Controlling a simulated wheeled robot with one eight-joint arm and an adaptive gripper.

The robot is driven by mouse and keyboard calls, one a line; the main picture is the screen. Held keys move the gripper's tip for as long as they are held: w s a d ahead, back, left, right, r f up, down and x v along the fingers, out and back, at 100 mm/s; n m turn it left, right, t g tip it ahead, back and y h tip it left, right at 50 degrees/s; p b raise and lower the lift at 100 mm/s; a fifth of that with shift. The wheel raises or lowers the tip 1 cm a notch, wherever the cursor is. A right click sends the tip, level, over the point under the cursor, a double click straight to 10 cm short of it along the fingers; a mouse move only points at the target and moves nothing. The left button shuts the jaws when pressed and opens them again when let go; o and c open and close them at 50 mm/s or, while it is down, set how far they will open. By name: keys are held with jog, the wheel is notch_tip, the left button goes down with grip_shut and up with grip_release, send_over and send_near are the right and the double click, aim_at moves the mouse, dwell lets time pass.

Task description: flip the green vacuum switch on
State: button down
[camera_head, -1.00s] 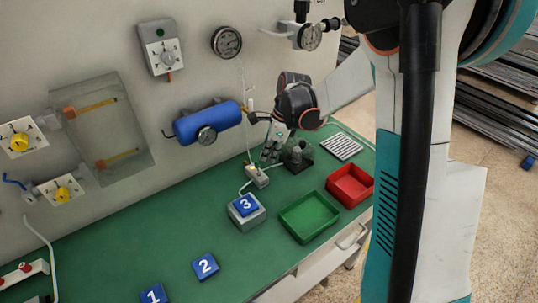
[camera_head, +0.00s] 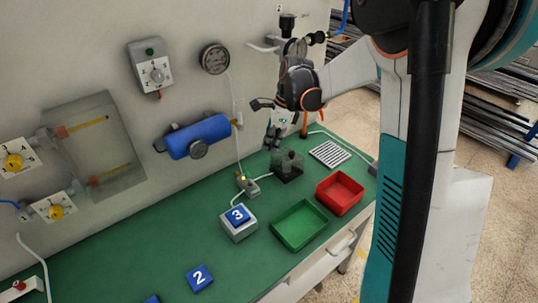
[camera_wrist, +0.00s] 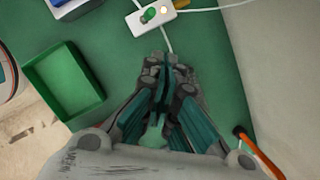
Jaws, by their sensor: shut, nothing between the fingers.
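The vacuum switch is a small white box with a green knob (camera_wrist: 149,14) near the top of the wrist view. In the head view the switch box (camera_head: 250,188) sits on the green bench, with a cable at each end. My gripper (camera_head: 272,138) is above the bench, behind and to the right of the switch, apart from it. In the wrist view my gripper (camera_wrist: 163,68) has its fingers together and empty, short of the switch. The exact knob position is too small to tell.
A dark block (camera_head: 288,167) stands right of the switch, below my gripper. Green (camera_head: 299,226) and red (camera_head: 340,193) trays lie nearer the front. A grey box with blue tile 3 (camera_head: 239,223) is in front of the switch. A blue cylinder (camera_head: 198,136) hangs on the wall.

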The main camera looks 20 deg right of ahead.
jog(key=shift+w+d+r+p, duration=0.1)
jog(key=shift+w+r, duration=0.05)
jog(key=shift+r, duration=0.45)
jog(key=shift+w+d+r+p, duration=0.1)
jog(key=shift+w+r+p, duration=0.05)
jog(key=shift+r, duration=0.45)
jog(key=shift+w+d+r+p, duration=0.1)
jog(key=shift+w+r, duration=0.05)
jog(key=shift+r, duration=0.45)
jog(key=s+a+r+n+t+h, duration=0.1)
jog(key=s+a+n+t, duration=0.1)
jog(key=s+n, duration=0.5)
jog(key=s+a+r+n+t+b, duration=0.1)
jog(key=s+a+r+n+t, duration=0.1)
jog(key=s+n, duration=0.6)
jog(key=s+a+r+n+t+h+b, duration=0.1)
jog(key=s+a+r+n, duration=0.1)
jog(key=s+a+n, duration=0.2)
jog(key=s+n, duration=0.3)
jog(key=s, duration=0.4)
jog(key=shift+s+n+t+h, duration=0.15)
jog(key=shift+n+t+h, duration=0.15)
jog(key=shift+t, duration=0.1)
